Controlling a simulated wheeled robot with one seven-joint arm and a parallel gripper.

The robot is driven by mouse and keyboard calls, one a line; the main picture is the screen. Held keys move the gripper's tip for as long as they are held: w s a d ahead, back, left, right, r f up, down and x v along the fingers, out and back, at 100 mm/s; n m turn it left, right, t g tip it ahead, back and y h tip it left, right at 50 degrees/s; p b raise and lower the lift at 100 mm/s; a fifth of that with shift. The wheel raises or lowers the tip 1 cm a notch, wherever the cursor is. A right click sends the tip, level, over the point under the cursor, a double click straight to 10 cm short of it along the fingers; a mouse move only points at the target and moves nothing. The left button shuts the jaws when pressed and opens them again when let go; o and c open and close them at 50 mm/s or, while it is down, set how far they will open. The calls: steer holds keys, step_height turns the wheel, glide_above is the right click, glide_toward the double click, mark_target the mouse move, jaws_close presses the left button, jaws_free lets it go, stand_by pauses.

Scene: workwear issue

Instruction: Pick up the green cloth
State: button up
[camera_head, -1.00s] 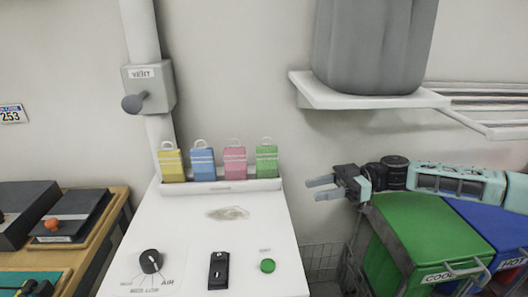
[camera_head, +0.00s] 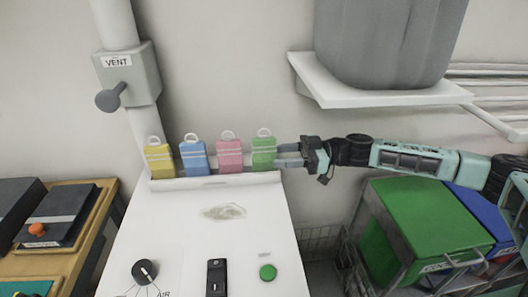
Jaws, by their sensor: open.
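The green cloth (camera_head: 264,154) is a small upright packet-like piece with pale stripes and a light loop on top. It stands at the right end of a row on the back ledge of the white cabinet. My gripper (camera_head: 289,155) comes in from the right at the cloth's height. Its jaws are open, and the two fingers point left with their tips at the cloth's right edge. I cannot tell whether the fingertips touch it or lie in front of or behind it.
Pink (camera_head: 229,156), blue (camera_head: 193,157) and yellow (camera_head: 159,160) cloths stand to the left in the same row. A shelf (camera_head: 380,98) with a grey bin (camera_head: 385,40) hangs above my arm. A green-lidded box (camera_head: 430,220) stands below it. The cabinet top (camera_head: 180,225) is mostly clear.

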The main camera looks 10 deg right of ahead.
mark_target(257, 158)
steer(key=shift+a, duration=0.75)
steer(key=a+p, duration=0.3)
steer(key=a, duration=0.1)
steer(key=shift+s+a+r, duration=0.1)
steer(key=shift+r, duration=0.15)
steer(key=shift+a+f, duration=0.2)
steer(key=shift+a, duration=0.3)
jaws_close()
